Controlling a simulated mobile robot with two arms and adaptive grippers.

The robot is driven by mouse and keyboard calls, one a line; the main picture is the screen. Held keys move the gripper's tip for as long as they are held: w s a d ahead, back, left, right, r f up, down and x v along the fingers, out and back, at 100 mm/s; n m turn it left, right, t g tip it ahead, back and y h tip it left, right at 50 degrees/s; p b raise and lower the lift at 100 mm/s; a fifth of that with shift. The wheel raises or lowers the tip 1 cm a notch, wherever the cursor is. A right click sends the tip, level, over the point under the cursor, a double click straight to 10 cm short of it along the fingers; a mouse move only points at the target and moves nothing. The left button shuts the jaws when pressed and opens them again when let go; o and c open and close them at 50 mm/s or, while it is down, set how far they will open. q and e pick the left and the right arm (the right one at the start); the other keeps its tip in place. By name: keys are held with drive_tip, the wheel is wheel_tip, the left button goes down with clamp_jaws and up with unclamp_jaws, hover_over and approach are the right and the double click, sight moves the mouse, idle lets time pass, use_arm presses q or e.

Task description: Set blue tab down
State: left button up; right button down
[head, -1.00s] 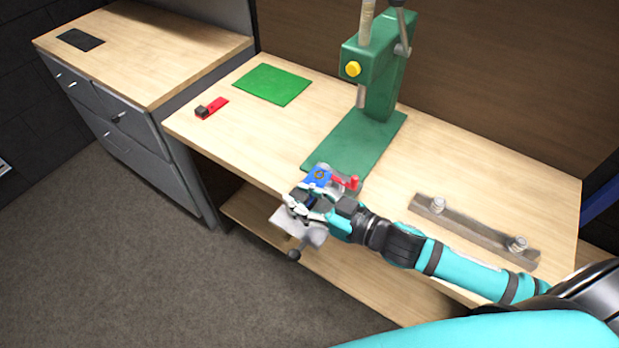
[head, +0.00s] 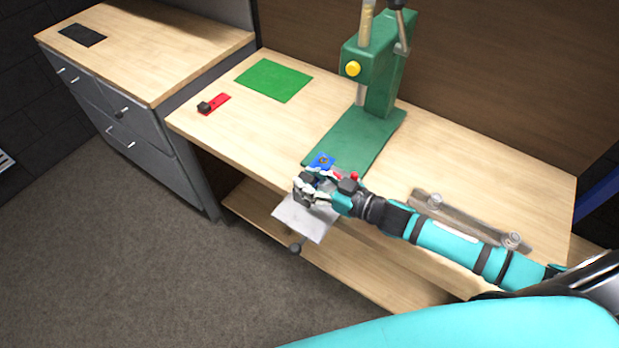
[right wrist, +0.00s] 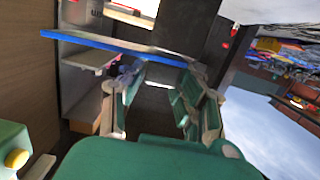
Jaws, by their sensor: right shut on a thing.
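The blue tab (head: 321,160) is a small flat blue piece with a dark round spot, at the front end of the press's green base in the head view. My right gripper (head: 316,178) is shut on it from the near side. The gripper hides part of the tab, and I cannot tell whether the tab touches a surface below. My left gripper is not in view.
A green press (head: 380,75) stands on the wooden bench (head: 480,165). A red part (head: 354,177) is close beside the gripper, and a grey plate (head: 305,221) juts below it. A green mat (head: 273,80), a red strip (head: 221,99) and a grey bar (head: 468,224) lie apart.

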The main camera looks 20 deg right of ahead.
drive_tip(key=shift+f, duration=0.15)
drive_tip(key=c, duration=0.9)
unclamp_jaws()
drive_tip(key=shift+c, duration=0.2)
